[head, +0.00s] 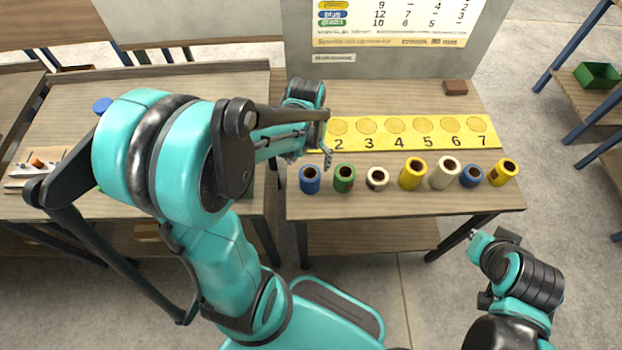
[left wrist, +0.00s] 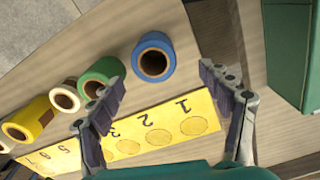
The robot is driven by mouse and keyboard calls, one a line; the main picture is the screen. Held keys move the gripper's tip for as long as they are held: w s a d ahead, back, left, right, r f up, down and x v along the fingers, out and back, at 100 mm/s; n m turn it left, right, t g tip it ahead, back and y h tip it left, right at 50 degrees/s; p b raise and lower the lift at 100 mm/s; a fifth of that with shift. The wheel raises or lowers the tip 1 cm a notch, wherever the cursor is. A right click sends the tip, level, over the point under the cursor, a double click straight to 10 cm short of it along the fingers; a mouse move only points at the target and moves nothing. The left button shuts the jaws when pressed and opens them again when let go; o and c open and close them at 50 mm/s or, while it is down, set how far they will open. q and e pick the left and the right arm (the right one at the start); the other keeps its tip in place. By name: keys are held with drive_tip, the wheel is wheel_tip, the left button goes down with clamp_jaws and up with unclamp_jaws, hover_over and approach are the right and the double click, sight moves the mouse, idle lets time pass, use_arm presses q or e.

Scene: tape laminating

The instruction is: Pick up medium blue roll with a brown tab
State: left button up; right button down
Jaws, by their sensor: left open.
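A blue roll (head: 310,181) stands upright at the left end of a row of rolls on the table. A smaller-looking blue roll (head: 471,176) stands near the right end. I cannot make out a brown tab on either. My left gripper (head: 316,153) is open and empty, just behind the left blue roll and above the yellow strip. In the left wrist view, this blue roll (left wrist: 153,50) lies ahead of the gap between the spread fingers (left wrist: 163,100), apart from them. My right arm's end (head: 490,245) is low at the right, its fingers unclear.
A green roll (head: 344,178) stands close beside the left blue roll, then a white roll (head: 377,178), yellow rolls (head: 412,174) and a cream roll (head: 444,173). A numbered yellow strip (head: 400,143) with round spots lies behind. A brown block (head: 455,88) sits at the back right.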

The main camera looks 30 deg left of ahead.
sight(310, 176)
use_arm(q)
drive_tip(key=f+b, duration=0.1)
drive_tip(key=f, duration=0.1)
drive_tip(key=f+b, duration=0.1)
drive_tip(key=f, duration=0.1)
drive_tip(key=d+f+b, duration=0.1)
drive_tip(key=f, duration=0.1)
drive_tip(key=shift+s+f, duration=0.2)
drive_tip(key=shift+f, duration=0.15)
drive_tip(key=shift+r, duration=0.1)
drive_tip(key=shift+c, duration=0.2)
drive_tip(key=c, duration=1.2)
